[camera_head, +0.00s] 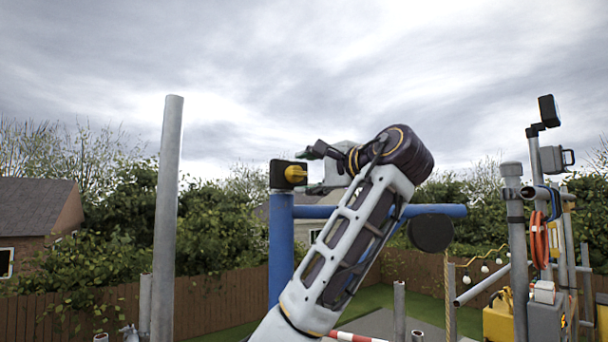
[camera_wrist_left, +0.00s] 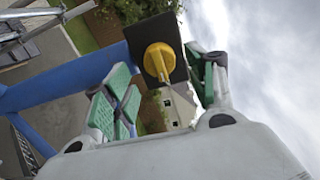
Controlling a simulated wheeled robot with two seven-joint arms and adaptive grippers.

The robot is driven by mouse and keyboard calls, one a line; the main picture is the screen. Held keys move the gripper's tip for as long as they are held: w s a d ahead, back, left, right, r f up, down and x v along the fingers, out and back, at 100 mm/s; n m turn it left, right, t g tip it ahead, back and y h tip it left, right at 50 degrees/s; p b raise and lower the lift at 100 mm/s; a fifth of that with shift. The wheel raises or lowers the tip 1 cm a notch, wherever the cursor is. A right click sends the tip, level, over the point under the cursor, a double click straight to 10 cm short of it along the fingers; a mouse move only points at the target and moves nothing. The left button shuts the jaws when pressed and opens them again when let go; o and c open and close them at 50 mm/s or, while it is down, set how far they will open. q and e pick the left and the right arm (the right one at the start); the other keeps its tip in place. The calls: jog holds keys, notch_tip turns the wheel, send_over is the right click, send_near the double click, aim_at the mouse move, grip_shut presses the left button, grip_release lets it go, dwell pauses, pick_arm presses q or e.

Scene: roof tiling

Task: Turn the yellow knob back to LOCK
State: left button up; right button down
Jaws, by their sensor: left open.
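The yellow knob (camera_head: 295,174) sits on a black plate (camera_head: 279,175) at the top of a blue post (camera_head: 281,240) in the head view. In the left wrist view the knob (camera_wrist_left: 158,62) shows as a round yellow disc with a raised bar, on its black plate (camera_wrist_left: 165,30). My left gripper (camera_head: 312,168) is just right of the knob and points at it. In the wrist view the gripper's green-padded fingers (camera_wrist_left: 165,90) are spread apart with the knob ahead between them, not gripped. Any lettering on the plate cannot be read. My right gripper is not in view.
A blue horizontal rail (camera_head: 430,210) runs right from the post, behind my left arm. A tall grey pole (camera_head: 167,215) stands left of the post. Grey poles with an orange hose (camera_head: 540,240) and yellow boxes (camera_head: 498,318) stand at the right. A wooden fence (camera_head: 215,300) lies behind.

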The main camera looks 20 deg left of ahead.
pick_arm(q)
jog(key=v, duration=0.9)
jog(key=shift+s+d, duration=0.1)
dwell(0.3)
